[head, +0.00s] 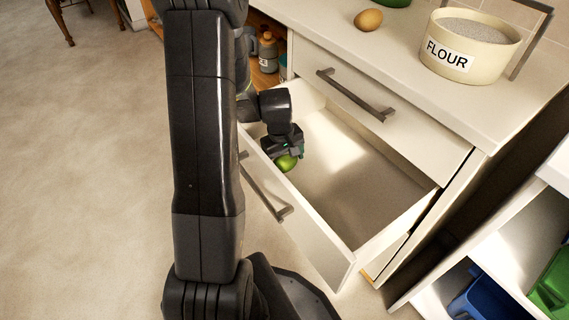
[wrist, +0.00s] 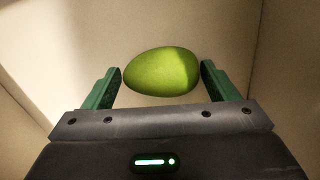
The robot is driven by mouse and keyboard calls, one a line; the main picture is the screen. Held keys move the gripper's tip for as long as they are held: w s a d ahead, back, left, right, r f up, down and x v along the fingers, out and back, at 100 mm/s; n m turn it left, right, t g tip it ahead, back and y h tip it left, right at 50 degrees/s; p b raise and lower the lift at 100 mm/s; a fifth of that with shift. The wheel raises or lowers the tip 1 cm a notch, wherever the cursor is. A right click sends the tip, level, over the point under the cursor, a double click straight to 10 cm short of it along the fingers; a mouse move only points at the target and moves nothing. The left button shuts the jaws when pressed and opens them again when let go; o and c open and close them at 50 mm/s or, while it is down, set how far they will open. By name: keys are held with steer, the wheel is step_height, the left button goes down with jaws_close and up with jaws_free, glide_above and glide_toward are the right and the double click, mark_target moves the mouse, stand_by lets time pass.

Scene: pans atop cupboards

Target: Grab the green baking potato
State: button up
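The green baking potato (head: 286,163) lies in the open drawer (head: 345,195), near its left end in the head view. In the wrist view the potato (wrist: 162,71) sits between the two green finger pads of my gripper (wrist: 161,85). The fingers are apart, and I see no firm hold.
The drawer front with its handle (head: 264,190) and the side walls surround my gripper. A closed drawer (head: 375,110) is above. On the counter are a brown potato (head: 368,20) and a flour crock (head: 462,62). A bottle (head: 268,50) stands in the cupboard behind.

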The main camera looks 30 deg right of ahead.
steer(key=c, duration=0.7)
steer(key=shift+r, duration=0.1)
